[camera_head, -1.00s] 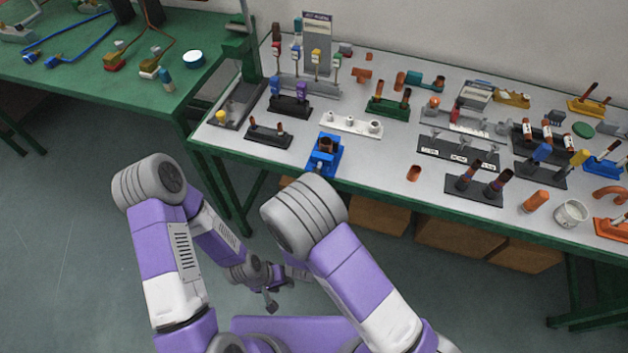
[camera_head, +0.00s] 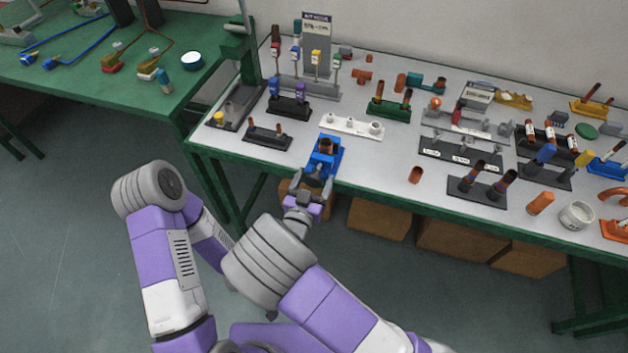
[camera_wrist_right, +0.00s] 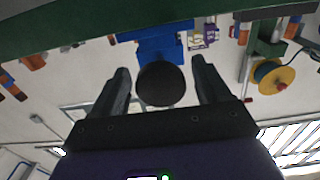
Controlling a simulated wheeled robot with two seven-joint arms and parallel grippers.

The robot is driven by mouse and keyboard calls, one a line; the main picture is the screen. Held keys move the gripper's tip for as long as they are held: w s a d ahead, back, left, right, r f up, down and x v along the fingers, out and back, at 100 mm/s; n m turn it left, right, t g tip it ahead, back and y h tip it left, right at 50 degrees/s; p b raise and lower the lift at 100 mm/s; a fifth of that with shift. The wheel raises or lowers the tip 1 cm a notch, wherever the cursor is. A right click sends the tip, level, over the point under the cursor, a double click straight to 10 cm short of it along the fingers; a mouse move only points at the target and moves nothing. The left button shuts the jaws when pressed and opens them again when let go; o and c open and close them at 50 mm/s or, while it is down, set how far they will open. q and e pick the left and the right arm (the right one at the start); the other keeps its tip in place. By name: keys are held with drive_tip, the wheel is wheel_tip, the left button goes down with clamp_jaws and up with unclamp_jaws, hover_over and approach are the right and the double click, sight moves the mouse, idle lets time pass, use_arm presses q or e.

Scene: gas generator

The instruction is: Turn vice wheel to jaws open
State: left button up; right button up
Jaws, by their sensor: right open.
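The blue vice (camera_head: 325,153) sits at the front edge of the light-topped table and holds a brown upright piece. Its blue body (camera_wrist_right: 158,47) also shows in the right wrist view. The vice wheel (camera_wrist_right: 161,84) is a dark round disc facing the wrist camera. My right gripper (camera_head: 316,180) is at the front of the vice. In the right wrist view its open fingers (camera_wrist_right: 160,68) stand on either side of the wheel, with gaps showing. Only a small dark part of my left gripper (camera_head: 272,316) shows low in the head view, mostly hidden behind the right arm.
A white holder (camera_head: 350,126) and a dark two-post stand (camera_head: 268,137) are close to the vice. A copper piece (camera_head: 415,174) lies to its right. Cardboard boxes (camera_head: 378,217) are under the table. The floor in front is clear.

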drive_tip(key=shift+w, duration=0.1)
drive_tip(key=c, duration=1)
drive_tip(key=n+p, duration=0.2)
drive_tip(key=n, duration=0.1)
drive_tip(key=shift+n+p, duration=0.3)
drive_tip(key=shift+n, duration=0.1)
drive_tip(key=n+p, duration=0.2)
drive_tip(key=n, duration=0.2)
drive_tip(key=shift+d+n, duration=0.1)
drive_tip(key=shift+n, duration=0.3)
drive_tip(key=shift+f+n+p, duration=0.1)
drive_tip(key=shift+n+p, duration=0.2)
drive_tip(key=o, duration=1)
